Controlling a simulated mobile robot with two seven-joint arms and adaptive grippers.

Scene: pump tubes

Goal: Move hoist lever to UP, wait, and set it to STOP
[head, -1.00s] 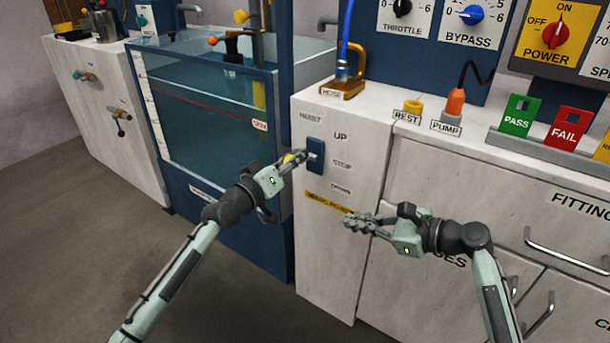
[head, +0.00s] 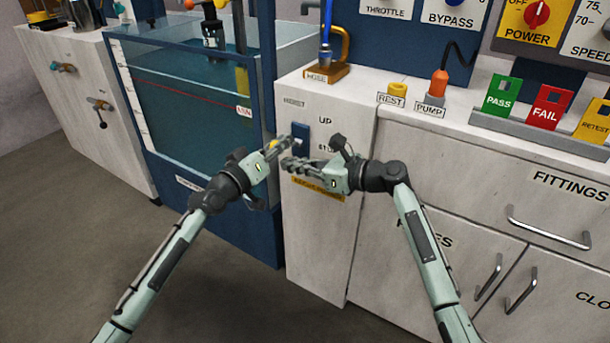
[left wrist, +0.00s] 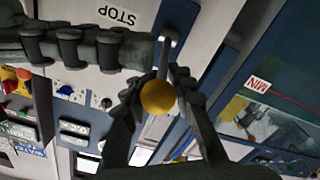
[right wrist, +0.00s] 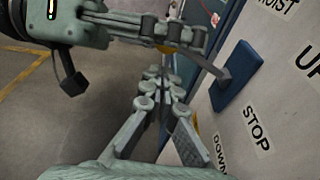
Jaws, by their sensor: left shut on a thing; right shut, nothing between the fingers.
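The hoist lever sticks out from a blue plate (head: 301,131) on the white cabinet front, beside the UP (head: 325,120) and STOP labels. Its grey stem (right wrist: 205,67) shows in the right wrist view, leading to my left fingers. Its yellow ball knob (left wrist: 157,97) sits between my left fingers in the left wrist view. My left gripper (head: 284,144) is shut on the knob. My right gripper (head: 288,163) is shut and empty, just below the left fingers. I cannot tell exactly which label the lever lines up with.
A water tank (head: 190,110) stands left of the hoist cabinet. A yellow hook stand (head: 327,72) and the REST (head: 391,97) and PUMP (head: 434,102) holders are on the counter above. Drawers with handles (head: 548,228) lie to the right.

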